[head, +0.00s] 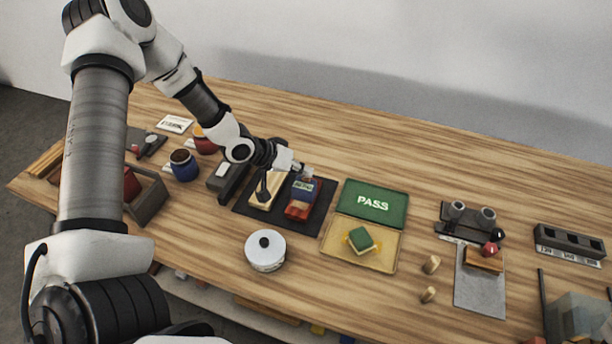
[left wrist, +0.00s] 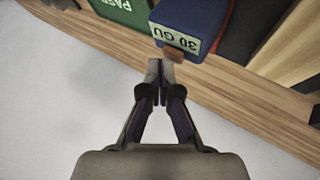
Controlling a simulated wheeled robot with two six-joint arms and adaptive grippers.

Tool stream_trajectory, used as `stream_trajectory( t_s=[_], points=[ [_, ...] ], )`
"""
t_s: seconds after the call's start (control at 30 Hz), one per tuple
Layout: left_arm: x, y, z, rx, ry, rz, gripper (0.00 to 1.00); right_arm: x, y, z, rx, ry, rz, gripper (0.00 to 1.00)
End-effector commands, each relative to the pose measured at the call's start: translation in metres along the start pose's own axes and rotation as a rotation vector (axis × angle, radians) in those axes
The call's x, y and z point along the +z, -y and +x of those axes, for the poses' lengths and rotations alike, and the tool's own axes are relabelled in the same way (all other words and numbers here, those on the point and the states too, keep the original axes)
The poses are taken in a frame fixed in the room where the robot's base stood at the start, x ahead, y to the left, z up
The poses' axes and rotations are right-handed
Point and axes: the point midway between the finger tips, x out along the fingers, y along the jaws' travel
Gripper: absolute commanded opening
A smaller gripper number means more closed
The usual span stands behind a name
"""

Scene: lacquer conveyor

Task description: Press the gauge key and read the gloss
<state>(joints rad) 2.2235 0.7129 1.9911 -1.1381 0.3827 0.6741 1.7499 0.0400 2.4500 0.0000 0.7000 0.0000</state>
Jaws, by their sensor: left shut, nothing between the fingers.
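In the left wrist view the gauge (left wrist: 187,22) has a pale green display (left wrist: 176,40) that reads 30 GU, upside down in that picture. A small brown-red key (left wrist: 173,54) sits just below the display. My left gripper (head: 302,172) is at the back of the gauge. Its shut, empty fingertips (left wrist: 159,77) are right by the key; I cannot tell whether they touch it. My right gripper is not in view.
A green PASS panel (head: 372,203) and a yellow tray (head: 342,262) with a green-topped block lie right of the mat. A white lidded pot (head: 265,251) stands in front. A blue jar (head: 184,165) is at left. The table behind the gauge is clear.

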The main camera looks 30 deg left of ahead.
Motion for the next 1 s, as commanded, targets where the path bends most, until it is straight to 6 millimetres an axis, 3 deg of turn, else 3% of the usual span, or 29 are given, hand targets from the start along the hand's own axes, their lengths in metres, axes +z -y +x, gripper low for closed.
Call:
stream_trajectory(
  t_s=[0.1, 0.53, 1.0],
  points=[
    [-0.005, -0.005, -0.007, 0.000, 0.000, 0.000, 0.00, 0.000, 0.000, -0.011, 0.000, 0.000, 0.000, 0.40],
    [-0.007, -0.007, -0.010, 0.000, -0.001, 0.000, 0.00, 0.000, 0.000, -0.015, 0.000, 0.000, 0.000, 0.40],
    [-0.031, -0.031, -0.043, 0.000, -0.001, 0.000, 0.00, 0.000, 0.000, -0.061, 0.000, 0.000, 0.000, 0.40]
  ],
)
